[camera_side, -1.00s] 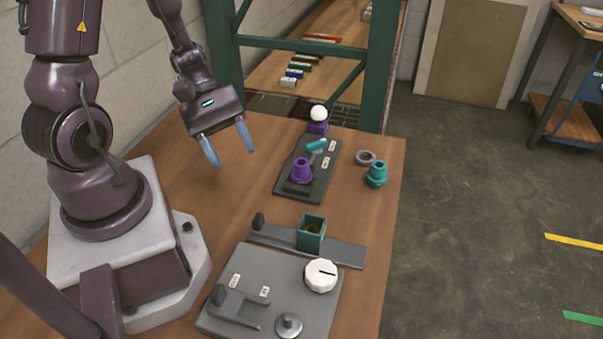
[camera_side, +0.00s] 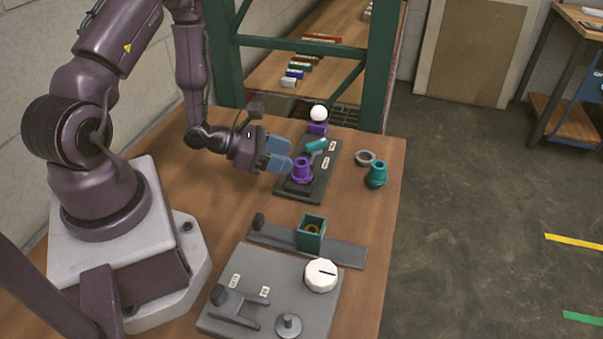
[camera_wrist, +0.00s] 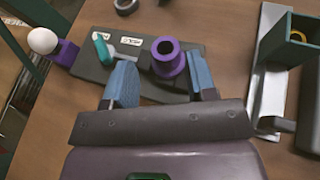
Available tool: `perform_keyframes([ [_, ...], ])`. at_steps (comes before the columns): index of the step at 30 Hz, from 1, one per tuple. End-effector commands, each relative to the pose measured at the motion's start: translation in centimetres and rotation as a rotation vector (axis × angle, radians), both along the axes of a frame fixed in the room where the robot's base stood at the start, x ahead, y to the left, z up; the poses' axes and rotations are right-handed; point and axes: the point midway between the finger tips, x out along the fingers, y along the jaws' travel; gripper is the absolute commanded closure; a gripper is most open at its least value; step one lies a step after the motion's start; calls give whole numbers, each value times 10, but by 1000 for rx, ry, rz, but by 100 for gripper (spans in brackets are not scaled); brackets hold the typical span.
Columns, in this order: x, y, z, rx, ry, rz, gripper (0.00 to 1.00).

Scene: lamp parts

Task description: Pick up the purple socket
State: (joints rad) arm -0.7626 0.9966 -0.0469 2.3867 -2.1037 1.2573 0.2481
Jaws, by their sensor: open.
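The purple socket (camera_side: 301,170) stands upright on a dark plate at the middle of the table. In the wrist view the purple socket (camera_wrist: 167,57) shows its round open top. My gripper (camera_side: 279,155) is low and turned sideways, just left of the socket in the side view. In the wrist view my gripper (camera_wrist: 163,80) is open, with the socket near the fingertips and closer to the right finger. I cannot tell whether a finger touches it.
The dark plate (camera_side: 322,178) also carries a teal-handled tool (camera_side: 316,145). A purple block with a white bulb (camera_side: 318,113) stands behind it. A teal socket (camera_side: 376,174) and grey ring (camera_side: 365,157) are right. A green box (camera_side: 310,233) and grey fixture board (camera_side: 262,300) lie in front.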

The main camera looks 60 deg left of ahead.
Motion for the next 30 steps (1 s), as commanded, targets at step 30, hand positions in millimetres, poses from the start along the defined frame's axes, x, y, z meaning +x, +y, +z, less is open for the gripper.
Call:
perform_keyframes([
  [30, 55, -24, -28, -1, 1, -1, 87],
])
